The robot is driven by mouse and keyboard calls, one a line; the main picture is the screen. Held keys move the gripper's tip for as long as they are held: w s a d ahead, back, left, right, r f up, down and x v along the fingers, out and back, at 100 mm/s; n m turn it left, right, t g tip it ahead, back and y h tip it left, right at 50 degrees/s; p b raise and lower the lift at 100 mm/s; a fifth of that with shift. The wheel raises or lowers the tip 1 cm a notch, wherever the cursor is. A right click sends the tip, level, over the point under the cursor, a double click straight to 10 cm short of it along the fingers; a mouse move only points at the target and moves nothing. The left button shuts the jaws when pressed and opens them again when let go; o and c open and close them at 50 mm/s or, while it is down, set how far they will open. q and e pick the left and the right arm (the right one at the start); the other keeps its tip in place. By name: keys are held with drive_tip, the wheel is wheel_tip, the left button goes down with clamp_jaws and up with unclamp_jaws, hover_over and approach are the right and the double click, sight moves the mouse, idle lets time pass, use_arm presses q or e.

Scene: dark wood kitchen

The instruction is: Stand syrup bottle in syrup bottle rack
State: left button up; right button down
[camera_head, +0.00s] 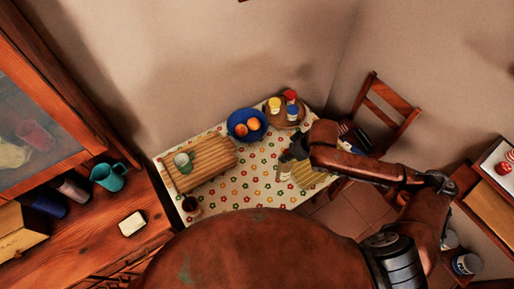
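My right arm reaches in from the right over the table, and its dark gripper (290,155) is low over the table's right part. Its fingers are too small and dark to tell whether they are open or shut. A small pale object (284,173), possibly a bottle, shows just below the gripper; I cannot tell whether the gripper touches it. A round brown tray (271,119) at the table's back right bears several small containers with yellow, red and white-blue colours. I cannot tell for sure which thing is the syrup bottle or its rack. My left gripper is not in view.
The flowered tablecloth (240,187) is clear at its middle and front. A chair (388,104) stands behind right.

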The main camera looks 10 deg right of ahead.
drive_tip(key=shift+w, duration=0.4)
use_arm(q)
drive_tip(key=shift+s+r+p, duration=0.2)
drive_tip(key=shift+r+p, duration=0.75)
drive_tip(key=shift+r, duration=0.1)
use_arm(e)
drive_tip(key=w+a+f, duration=0.1)
drive_tip(key=w+f, duration=1.1)
drive_tip(key=w, duration=0.1)
drive_tip(key=shift+a+f, duration=0.15)
drive_tip(key=shift+f, duration=0.25)
drive_tip(key=c, duration=1.5)
unclamp_jaws()
drive_tip(key=shift+f, duration=0.15)
drive_tip(key=shift+c, duration=0.2)
